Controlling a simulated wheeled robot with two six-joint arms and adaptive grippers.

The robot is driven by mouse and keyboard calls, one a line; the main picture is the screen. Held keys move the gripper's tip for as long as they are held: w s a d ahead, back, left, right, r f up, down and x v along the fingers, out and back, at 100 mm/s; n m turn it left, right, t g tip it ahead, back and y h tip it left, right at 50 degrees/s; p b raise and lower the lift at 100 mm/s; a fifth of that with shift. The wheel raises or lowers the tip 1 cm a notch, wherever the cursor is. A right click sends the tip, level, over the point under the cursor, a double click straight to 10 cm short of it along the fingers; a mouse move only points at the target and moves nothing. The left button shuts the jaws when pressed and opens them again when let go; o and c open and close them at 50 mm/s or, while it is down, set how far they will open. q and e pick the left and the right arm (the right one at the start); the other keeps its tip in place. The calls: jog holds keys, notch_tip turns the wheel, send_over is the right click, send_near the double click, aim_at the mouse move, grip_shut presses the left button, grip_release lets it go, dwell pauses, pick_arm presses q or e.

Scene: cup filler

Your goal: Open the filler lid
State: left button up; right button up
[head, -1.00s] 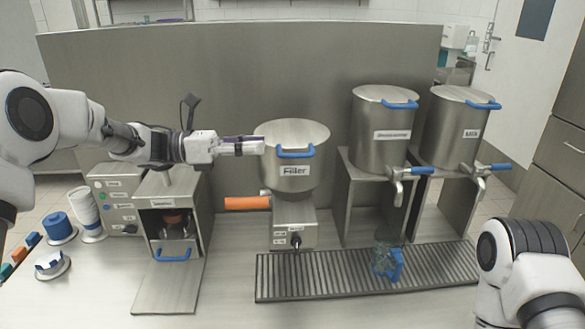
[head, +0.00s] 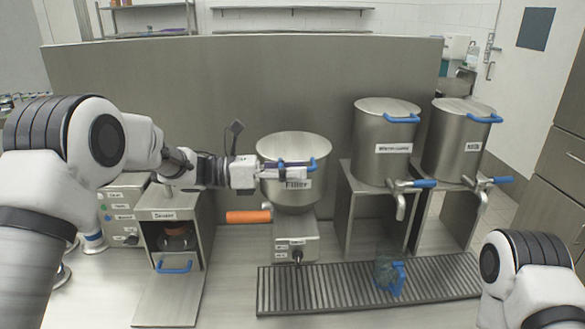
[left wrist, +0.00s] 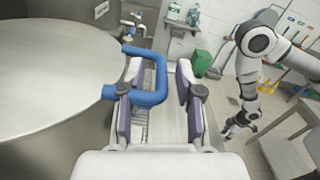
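The steel filler (head: 292,196) stands mid-picture in the head view. Its round lid (head: 285,146) lies flat on top, shut, with a blue handle (head: 313,164) at its front edge. In the left wrist view the lid (left wrist: 50,75) fills the left side and the handle (left wrist: 152,97) reaches between the fingers. My left gripper (head: 298,171) is at the handle; in the wrist view its fingers (left wrist: 157,105) are apart, with a gap beside the right finger. My right gripper (left wrist: 240,126) is small and far off in the wrist view; its fingers are unclear.
Two lidded steel pots (head: 382,145) (head: 455,147) with blue-handled taps stand on the right. A slatted drip tray (head: 330,287) holds a blue-handled clear cup (head: 388,274). An orange handle (head: 249,217) sticks out left of the filler base. A metal box (head: 174,225) stands left.

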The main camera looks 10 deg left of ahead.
pick_arm(q)
grip_shut()
jog(key=shift+s, duration=0.1)
jog(key=shift+r, duration=0.15)
jog(key=shift+r, duration=0.5)
jog(key=w+r+n+p, duration=0.1)
jog(key=w+r+n, duration=0.1)
jog(key=r, duration=0.3)
jog(key=w+r+n+p, duration=0.2)
jog(key=r+n, duration=0.3)
jog(key=r, duration=0.1)
jog(key=shift+w+a+r, duration=0.25)
jog(key=shift+a+r, duration=0.05)
jog(key=shift+a, duration=0.15)
jog(key=shift+o, duration=1.4)
grip_release()
jog(key=shift+d, duration=0.1)
